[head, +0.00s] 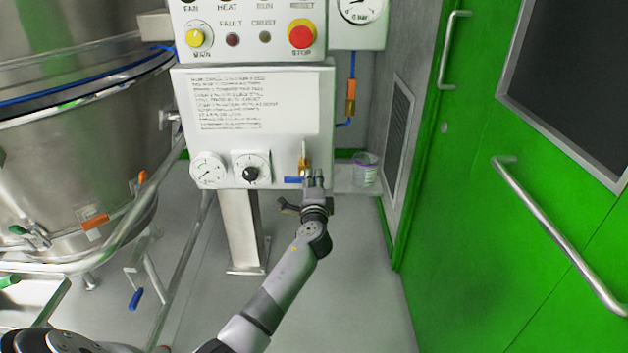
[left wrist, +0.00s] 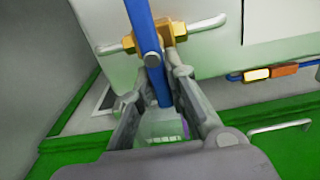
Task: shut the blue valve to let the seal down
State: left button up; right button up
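The blue valve's brass body (head: 304,159) sits low on the right side of the white control panel, and its blue lever (head: 293,180) points left, crosswise to the upright pipe. In the left wrist view the lever (left wrist: 148,42) runs across the brass body (left wrist: 171,33) and down between my fingers. My left gripper (head: 314,178) is at the valve, just right of the lever's visible part. In the left wrist view its fingers (left wrist: 155,88) stand apart on either side of the lever, seemingly with some gap. Contact is hard to judge. My right gripper is not in view.
A clear tub (head: 365,169) stands right of the valve. A steel vessel (head: 70,150) is left, a green door (head: 470,200) right.

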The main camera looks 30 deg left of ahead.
pick_arm(q)
jog(key=o, duration=0.4)
jog(key=v, duration=1.2)
jog(key=shift+d, duration=0.1)
